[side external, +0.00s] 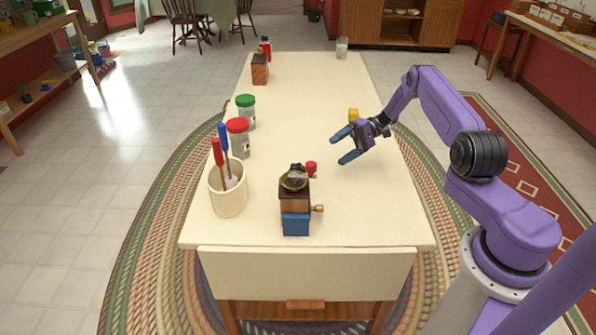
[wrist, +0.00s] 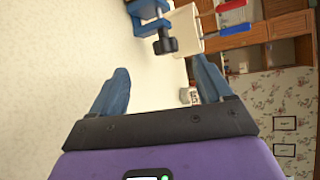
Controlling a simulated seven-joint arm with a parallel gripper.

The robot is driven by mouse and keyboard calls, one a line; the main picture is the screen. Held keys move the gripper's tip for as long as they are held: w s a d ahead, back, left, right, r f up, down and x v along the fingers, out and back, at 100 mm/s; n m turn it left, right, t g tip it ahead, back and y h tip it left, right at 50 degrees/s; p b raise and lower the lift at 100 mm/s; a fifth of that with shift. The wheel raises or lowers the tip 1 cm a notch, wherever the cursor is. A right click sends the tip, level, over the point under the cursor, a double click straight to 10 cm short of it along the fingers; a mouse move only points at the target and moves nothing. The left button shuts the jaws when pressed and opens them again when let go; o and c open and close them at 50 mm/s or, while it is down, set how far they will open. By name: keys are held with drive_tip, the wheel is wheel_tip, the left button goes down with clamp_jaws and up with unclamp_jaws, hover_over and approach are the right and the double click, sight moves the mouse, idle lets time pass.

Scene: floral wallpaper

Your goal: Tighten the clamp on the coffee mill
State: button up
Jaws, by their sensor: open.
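The coffee mill (side external: 294,195) stands upright near the table's front edge, with a dark wooden body, a metal bowl on top and a red crank knob (side external: 311,168). A blue part (side external: 296,224) is at its base and a brass-coloured knob (side external: 318,209) sticks out to the right. In the wrist view a blue frame (wrist: 147,12) with a dark knob (wrist: 163,41) shows at the top; it looks like the clamp, but its grip cannot be told. My gripper (side external: 343,145) is open and empty above the table, behind and right of the mill, fingers (wrist: 160,68) apart.
A cream crock (side external: 228,194) with red- and blue-handled tools stands left of the mill. Red-lidded (side external: 239,140) and green-lidded (side external: 246,113) jars are behind it. A yellow object (side external: 353,114) is close behind my gripper. The table's front right is clear.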

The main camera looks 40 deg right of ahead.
drive_tip(key=w+a+f, duration=0.1)
drive_tip(key=w+a, duration=0.1)
drive_tip(key=a, duration=0.2)
drive_tip(key=w+a+f+t, duration=0.1)
drive_tip(key=a+f, duration=0.1)
drive_tip(key=a, duration=0.3)
drive_tip(key=w+a+f+t, duration=0.1)
drive_tip(key=w+a, duration=0.1)
drive_tip(key=a, duration=0.2)
drive_tip(key=shift+w+a+f, duration=0.25)
drive_tip(key=shift+w+a, duration=0.1)
drive_tip(key=c, duration=1)
